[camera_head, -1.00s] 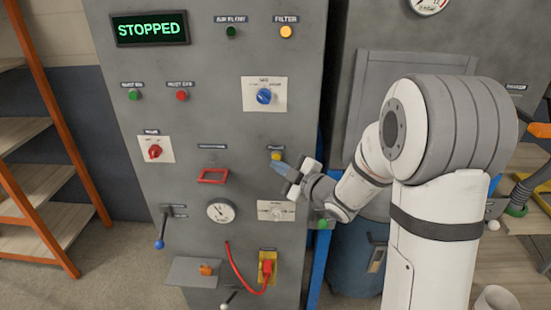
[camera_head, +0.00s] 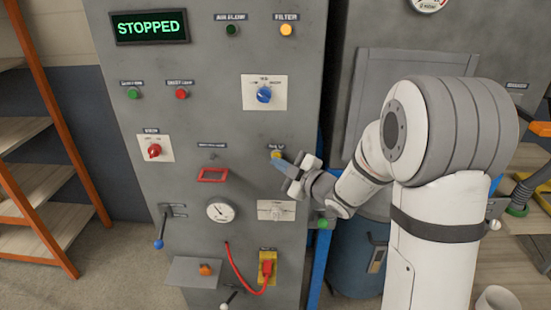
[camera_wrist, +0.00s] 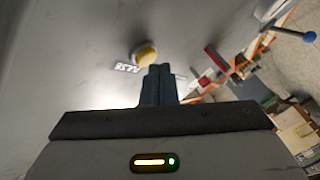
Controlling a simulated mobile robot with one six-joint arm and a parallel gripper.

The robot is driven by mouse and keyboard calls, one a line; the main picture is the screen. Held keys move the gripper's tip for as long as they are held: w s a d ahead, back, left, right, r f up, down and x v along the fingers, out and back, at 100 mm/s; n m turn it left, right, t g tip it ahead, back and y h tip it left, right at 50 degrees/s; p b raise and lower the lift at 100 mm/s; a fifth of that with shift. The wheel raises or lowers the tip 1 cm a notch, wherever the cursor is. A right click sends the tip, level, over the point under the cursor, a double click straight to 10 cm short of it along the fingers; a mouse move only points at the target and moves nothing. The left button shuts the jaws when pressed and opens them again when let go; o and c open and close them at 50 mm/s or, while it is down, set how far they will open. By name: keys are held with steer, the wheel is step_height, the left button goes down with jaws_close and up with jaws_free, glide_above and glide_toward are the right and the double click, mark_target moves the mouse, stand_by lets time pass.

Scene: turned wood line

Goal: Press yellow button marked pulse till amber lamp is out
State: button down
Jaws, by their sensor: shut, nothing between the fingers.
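The yellow button (camera_head: 277,155) sits on the grey panel below a small label, right of centre. In the wrist view the yellow button (camera_wrist: 145,53) shows just beyond the fingertips, beside a label that seems to read PULSE. My gripper (camera_head: 277,163) is shut and empty, its blue-grey fingertips at the button's lower edge; I cannot tell whether they touch it. In the wrist view the shut fingers (camera_wrist: 158,70) point at the button. The amber lamp (camera_head: 286,30) under the FILTER label is bright amber. The AIR FLOW lamp (camera_head: 232,30) is dark green.
The display (camera_head: 150,27) reads STOPPED. Near the button are a red frame (camera_head: 213,175), a blue knob (camera_head: 264,95), a plate with a pale handle (camera_head: 276,210) and a gauge (camera_head: 220,211). A red cable (camera_head: 237,273) hangs lower. Wooden shelves (camera_head: 30,190) stand left.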

steer(key=shift+w, duration=0.35)
stand_by(0.5)
stand_by(0.3)
steer(key=shift+s+b, duration=0.65)
steer(key=shift+s, duration=0.1)
steer(key=s+b, duration=0.1)
steer(key=s, duration=0.4)
steer(key=shift+a+b, duration=0.1)
steer(key=shift+b, duration=0.25)
stand_by(0.3)
